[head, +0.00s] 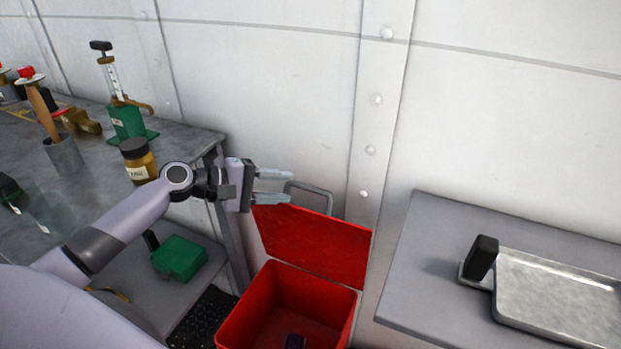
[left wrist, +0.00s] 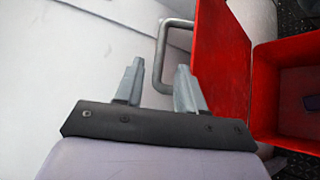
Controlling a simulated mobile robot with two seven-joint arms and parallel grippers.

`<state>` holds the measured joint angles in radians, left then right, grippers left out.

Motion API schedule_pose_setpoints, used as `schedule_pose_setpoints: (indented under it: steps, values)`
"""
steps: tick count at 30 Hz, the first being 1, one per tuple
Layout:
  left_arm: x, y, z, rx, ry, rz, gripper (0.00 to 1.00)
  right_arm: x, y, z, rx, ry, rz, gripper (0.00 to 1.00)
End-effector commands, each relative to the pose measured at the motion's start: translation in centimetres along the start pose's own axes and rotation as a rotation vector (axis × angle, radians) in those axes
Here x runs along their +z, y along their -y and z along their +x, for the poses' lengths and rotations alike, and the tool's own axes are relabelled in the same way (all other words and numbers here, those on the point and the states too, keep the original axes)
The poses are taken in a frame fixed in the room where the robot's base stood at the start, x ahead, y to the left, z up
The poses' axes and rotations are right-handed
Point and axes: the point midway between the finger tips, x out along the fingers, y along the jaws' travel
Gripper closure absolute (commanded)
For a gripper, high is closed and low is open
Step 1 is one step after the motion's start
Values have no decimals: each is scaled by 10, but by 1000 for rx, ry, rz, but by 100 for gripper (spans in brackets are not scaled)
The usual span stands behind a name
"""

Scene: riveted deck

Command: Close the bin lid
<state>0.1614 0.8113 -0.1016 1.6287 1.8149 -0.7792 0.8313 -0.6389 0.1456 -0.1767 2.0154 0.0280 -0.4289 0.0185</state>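A red bin (head: 254,310) stands on the floor between the two tables, and its red lid (head: 318,243) stands open, tilted up toward the wall. A grey metal handle (head: 313,188) sticks up from the lid's upper edge. My left gripper (head: 283,185) is open and points right at the handle. In the left wrist view the fingers (left wrist: 158,75) are apart with nothing between them; the handle (left wrist: 161,58) is just beyond them, beside the lid (left wrist: 220,60). The bin (left wrist: 285,85) is at the right there. I cannot see my right gripper.
A dark object (head: 295,341) lies in the bin. At left a workbench (head: 95,180) bears a yellow jar (head: 139,168), a green jack (head: 128,120) and tools, with a green box (head: 180,257) below. At right a grey table (head: 425,275) bears a metal tray (head: 560,300).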

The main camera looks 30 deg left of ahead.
Motion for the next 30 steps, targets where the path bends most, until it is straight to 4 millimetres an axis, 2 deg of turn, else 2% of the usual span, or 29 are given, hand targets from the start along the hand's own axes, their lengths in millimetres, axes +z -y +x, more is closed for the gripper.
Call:
schedule_pose_setpoints:
  steps: [5, 15, 21, 27, 28, 30]
  values:
    - [0, -1, 16, 3, 2, -3, 61, 2, -1, -1, 1, 5, -4, 57]
    - [0, 0, 61, 1, 2, -2, 61, 3, -2, -2, 1, 8, -8, 57]
    - [0, 0, 70, 0, 1, -1, 61, 3, -2, -2, 1, 7, -8, 57]
    - [0, 1, 71, 0, 0, -1, 61, 2, -2, -1, 1, 7, -6, 57]
    - [0, 1, 70, 0, 0, -1, 64, 2, -2, -1, 1, 7, -5, 57]
    - [0, 1, 70, 0, 0, -1, 87, 2, -1, -1, 1, 6, -3, 57]
